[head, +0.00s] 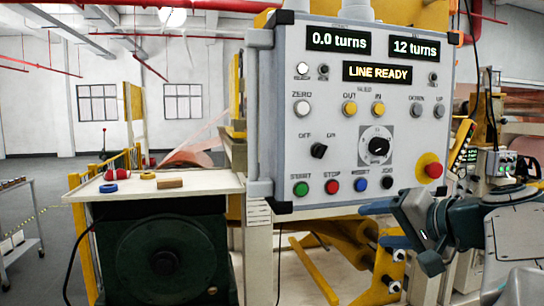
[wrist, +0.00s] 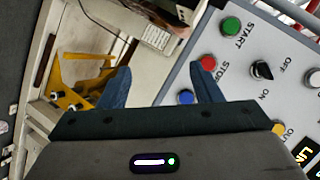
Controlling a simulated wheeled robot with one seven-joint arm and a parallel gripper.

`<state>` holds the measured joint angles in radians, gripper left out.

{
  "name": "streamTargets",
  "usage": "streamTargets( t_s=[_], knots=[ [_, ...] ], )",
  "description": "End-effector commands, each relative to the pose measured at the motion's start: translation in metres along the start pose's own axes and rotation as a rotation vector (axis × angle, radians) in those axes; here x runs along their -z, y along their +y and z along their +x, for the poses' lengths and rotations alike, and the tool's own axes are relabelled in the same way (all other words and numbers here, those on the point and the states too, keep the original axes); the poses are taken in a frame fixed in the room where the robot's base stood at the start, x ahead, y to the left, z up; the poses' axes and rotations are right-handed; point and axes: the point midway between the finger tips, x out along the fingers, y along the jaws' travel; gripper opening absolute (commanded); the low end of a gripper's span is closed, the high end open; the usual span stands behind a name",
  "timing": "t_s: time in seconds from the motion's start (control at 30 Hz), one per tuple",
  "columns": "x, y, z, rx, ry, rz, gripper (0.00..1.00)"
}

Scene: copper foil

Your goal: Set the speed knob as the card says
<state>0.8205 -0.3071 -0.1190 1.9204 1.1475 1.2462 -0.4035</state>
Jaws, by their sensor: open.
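The speed knob (head: 378,146) is a round black knob on a dark square dial with a light ring, at the lower right of the grey control panel (head: 330,100) in the head view. Its pointer setting is too small to read. My gripper (head: 378,225) is open and empty, below the panel's lower edge and apart from the knob. In the wrist view its two blue fingers (wrist: 160,82) are spread, with the panel's button side to the right. The knob is not visible there. A small white printed sheet (head: 258,213) hangs under the panel's left corner; its text is unreadable.
Green START (head: 301,189), red STOP (head: 332,186) and blue (head: 360,184) buttons line the panel's bottom. A red emergency button (head: 433,170) juts out right of the knob. An OFF/ON switch (head: 319,151) sits left. Displays read 0.0 turns, 12 turns, LINE READY.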

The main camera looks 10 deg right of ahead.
Motion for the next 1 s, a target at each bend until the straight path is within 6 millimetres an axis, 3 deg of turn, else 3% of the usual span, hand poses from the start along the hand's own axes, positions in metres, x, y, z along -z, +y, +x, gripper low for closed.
streamTargets(
  t_s=[0.03,0.1,0.2,0.3,0.4,0.57,1.0],
  knots=[
    [0.026,-0.008,-0.022,0.041,0.077,-0.003,0.58],
    [0.053,-0.02,-0.048,0.102,0.165,-0.021,0.58],
    [0.08,-0.035,-0.082,0.168,0.265,-0.053,0.58],
    [0.094,-0.044,-0.103,0.207,0.326,-0.079,0.58],
    [0.101,-0.049,-0.112,0.225,0.352,-0.093,0.58],
    [0.107,-0.055,-0.1,0.23,0.354,-0.095,0.58],
    [0.137,-0.076,-0.018,0.228,0.353,-0.092,0.58]
  ],
)
